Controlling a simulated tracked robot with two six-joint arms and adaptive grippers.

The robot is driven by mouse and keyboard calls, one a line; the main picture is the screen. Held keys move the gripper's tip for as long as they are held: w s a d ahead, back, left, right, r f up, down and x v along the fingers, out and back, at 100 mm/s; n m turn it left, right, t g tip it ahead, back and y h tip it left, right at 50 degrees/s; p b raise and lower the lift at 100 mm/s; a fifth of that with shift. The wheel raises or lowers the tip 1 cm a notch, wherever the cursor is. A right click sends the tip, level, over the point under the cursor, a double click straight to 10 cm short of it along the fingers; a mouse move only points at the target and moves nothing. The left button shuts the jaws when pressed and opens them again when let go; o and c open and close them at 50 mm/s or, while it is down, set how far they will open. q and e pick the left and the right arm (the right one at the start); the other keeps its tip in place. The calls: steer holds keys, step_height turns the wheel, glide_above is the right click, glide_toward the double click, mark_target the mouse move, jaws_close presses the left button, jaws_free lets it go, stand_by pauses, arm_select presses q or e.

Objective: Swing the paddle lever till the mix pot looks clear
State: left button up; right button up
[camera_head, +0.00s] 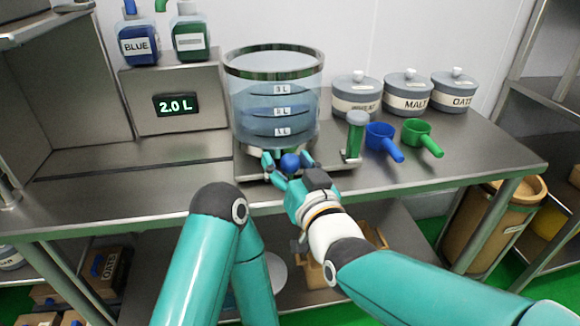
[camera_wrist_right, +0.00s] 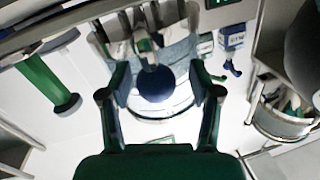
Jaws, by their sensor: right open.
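The mix pot (camera_head: 273,103) is a clear round vessel with a dark rim and level marks, on the metal table. Its contents look see-through pale blue, with darker blue bands at the marks. A round blue knob (camera_head: 290,162), apparently the paddle lever's end, is at the pot's front foot. My right gripper (camera_head: 287,161) is open, with its fingers on either side of the knob. In the right wrist view the knob (camera_wrist_right: 155,84) sits between the open fingers (camera_wrist_right: 157,72); contact cannot be told. My left arm shows, but its gripper does not.
Lidded jars (camera_head: 407,92) line the back. A display box (camera_head: 172,101) reading 2.0 L, with bottles above, is left. The table's front left is clear.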

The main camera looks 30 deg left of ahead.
steer(key=v, duration=1.2)
